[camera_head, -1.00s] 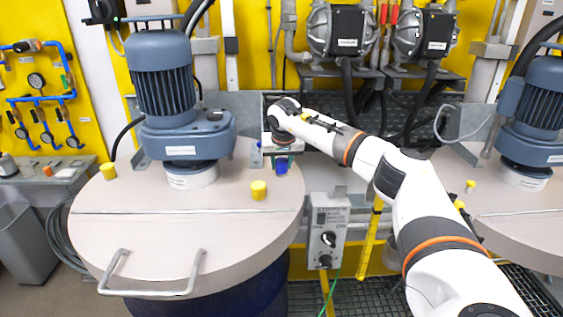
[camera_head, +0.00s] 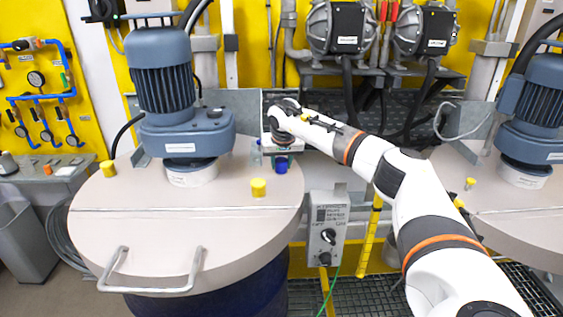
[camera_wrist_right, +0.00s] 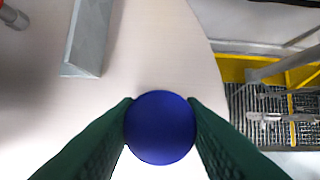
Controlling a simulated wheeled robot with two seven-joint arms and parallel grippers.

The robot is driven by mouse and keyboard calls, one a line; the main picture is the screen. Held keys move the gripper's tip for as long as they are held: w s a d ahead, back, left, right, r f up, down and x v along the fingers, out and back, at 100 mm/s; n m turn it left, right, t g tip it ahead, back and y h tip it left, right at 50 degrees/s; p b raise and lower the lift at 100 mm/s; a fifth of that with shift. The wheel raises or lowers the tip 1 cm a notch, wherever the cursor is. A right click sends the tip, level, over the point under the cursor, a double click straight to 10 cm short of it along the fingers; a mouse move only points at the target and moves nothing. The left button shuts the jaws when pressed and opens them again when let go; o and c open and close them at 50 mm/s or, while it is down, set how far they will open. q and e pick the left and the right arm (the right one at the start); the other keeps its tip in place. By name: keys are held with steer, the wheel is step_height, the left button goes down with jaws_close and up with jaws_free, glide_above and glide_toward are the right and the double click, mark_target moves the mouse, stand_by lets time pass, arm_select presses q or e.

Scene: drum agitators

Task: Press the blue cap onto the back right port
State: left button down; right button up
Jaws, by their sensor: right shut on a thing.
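The blue cap (camera_head: 281,165) is at the back right of the left drum's pale lid (camera_head: 235,225), below my right gripper (camera_head: 282,155). In the right wrist view the round top of the blue cap (camera_wrist_right: 160,127) sits between the two dark green fingers of my right gripper (camera_wrist_right: 160,128), which is shut on it. The back right port is hidden, apparently under the cap and gripper. I cannot tell how far the cap is seated. My left gripper is not in view.
A blue agitator motor (camera_head: 165,85) stands on the lid left of my gripper. Yellow caps sit at the front right (camera_head: 258,187) and left (camera_head: 107,169) of the lid. A grey metal bracket (camera_wrist_right: 88,38) is near the held cap. A control box (camera_head: 327,228) stands beside the drum.

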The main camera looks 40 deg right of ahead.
steer(key=shift+s+a+f, duration=0.1)
steer(key=shift+f, duration=0.35)
steer(key=o, duration=1.1)
steer(key=shift+r, duration=0.1)
steer(key=shift+r, duration=0.1)
step_height(320, 180, up, 4)
steer(key=p, duration=0.4)
steer(key=shift+r, duration=0.1)
